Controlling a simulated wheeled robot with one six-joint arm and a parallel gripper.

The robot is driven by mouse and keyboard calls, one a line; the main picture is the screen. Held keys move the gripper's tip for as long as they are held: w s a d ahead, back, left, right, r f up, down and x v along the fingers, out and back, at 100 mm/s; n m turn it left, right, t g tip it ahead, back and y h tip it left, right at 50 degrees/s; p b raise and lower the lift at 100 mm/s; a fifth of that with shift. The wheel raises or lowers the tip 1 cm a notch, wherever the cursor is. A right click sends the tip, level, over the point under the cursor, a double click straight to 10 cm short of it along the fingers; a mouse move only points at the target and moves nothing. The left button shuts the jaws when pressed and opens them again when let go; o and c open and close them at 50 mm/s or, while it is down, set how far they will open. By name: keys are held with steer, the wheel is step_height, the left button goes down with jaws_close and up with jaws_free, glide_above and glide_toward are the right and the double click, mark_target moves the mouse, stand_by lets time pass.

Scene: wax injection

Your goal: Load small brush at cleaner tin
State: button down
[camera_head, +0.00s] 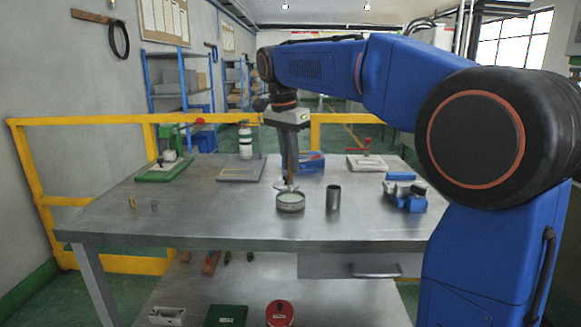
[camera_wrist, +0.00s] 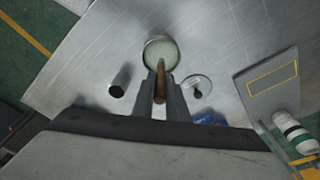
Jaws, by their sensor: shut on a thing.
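The cleaner tin (camera_head: 290,206) is a round, open metal tin with pale contents, standing near the table's front middle. It also shows at the top of the wrist view (camera_wrist: 147,43). My gripper (camera_head: 290,181) points down just behind the tin in the head view. In the wrist view its fingers (camera_wrist: 161,78) are shut on the small brush (camera_wrist: 160,88), whose brown handle lies between them. The brush's far end overlaps the tin's opening in the wrist view. I cannot tell whether it touches the contents. The bristles are not clearly visible.
A lid with a dark knob (camera_wrist: 197,85) lies close beside the tin. A dark metal cup (camera_head: 333,198) stands on the tin's other side. A blue vise-like tool (camera_head: 405,197) sits at the right. A grey plate (camera_head: 240,172) lies behind. The table's front left is mostly clear.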

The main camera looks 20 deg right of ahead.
steer(key=shift+r, duration=2.3)
